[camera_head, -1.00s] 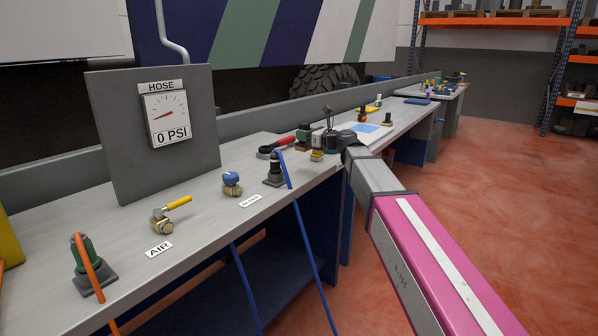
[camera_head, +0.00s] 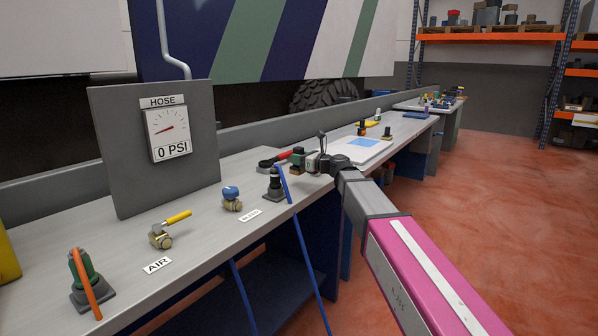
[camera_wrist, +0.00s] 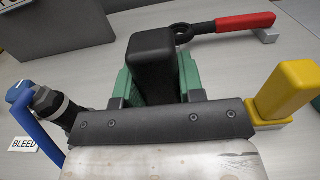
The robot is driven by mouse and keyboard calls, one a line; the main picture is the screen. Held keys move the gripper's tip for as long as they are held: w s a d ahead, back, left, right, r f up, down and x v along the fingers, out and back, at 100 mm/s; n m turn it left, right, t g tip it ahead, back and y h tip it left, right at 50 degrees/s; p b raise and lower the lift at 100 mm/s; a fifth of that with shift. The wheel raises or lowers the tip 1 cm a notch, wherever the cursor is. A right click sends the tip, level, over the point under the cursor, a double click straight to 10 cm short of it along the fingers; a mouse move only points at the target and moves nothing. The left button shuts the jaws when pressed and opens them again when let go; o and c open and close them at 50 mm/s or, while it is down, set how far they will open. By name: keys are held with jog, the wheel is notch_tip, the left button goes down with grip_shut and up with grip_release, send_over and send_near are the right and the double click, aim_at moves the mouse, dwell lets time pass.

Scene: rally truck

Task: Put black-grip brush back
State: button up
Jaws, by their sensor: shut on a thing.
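The black-grip brush (camera_wrist: 152,60) is held by its black block grip between the green fingers of my gripper (camera_wrist: 155,85). Its bristle end is hidden below the grip in the wrist view. In the head view my gripper (camera_head: 303,160) is low over the bench, near the red-handled tool. I cannot tell whether the brush touches the bench top.
The red-handled tool (camera_wrist: 245,23) lies just beyond the brush. A black fitting with a blue hose (camera_head: 274,185) stands to the left, near the BLEED label (camera_wrist: 23,144). A blue-capped valve (camera_head: 231,198) and the gauge panel (camera_head: 105,160) are further left.

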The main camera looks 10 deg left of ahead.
jog(key=shift+f, duration=2.25)
jog(key=shift+f, duration=0.15)
jog(key=o, duration=1.1)
jog(key=s+v, duration=0.1)
jog(key=v, duration=0.8)
jog(key=s+d+f+n+g+h, duration=0.1)
jog(key=s+d+f+n+h, duration=0.3)
jog(key=f, duration=0.3)
jog(key=s+d+f+n+g+h, duration=0.1)
jog(key=d+f+n, duration=0.3)
jog(key=d+f, duration=0.3)
jog(key=s+d+f+n+g+h, duration=0.1)
jog(key=s+d+f+n+h, duration=0.2)
jog(key=d+f, duration=0.35)
jog(key=s+d+f+n+g+h, duration=0.1)
jog(key=s+d+f+n+h, duration=0.2)
jog(key=d, duration=0.3)
jog(key=s+d+f+n+g+h, duration=0.1)
jog(key=s+d+f+n+h, duration=0.1)
jog(key=s+d+f+n, duration=0.2)
jog(key=s+d+f+n+g+h, duration=0.1)
jog(key=s+d+f+n+h, duration=0.2)
jog(key=d+f, duration=0.4)
jog(key=shift+s+d+f+n+g+h, duration=0.1)
jog(key=shift+s+d+n+g+h, duration=0.1)
jog(key=shift+s+d+n, duration=0.25)
jog(key=shift+s+d+f+n+g+h, duration=0.1)
jog(key=shift+s+d+n+g, duration=0.15)
jog(key=shift+s, duration=0.4)
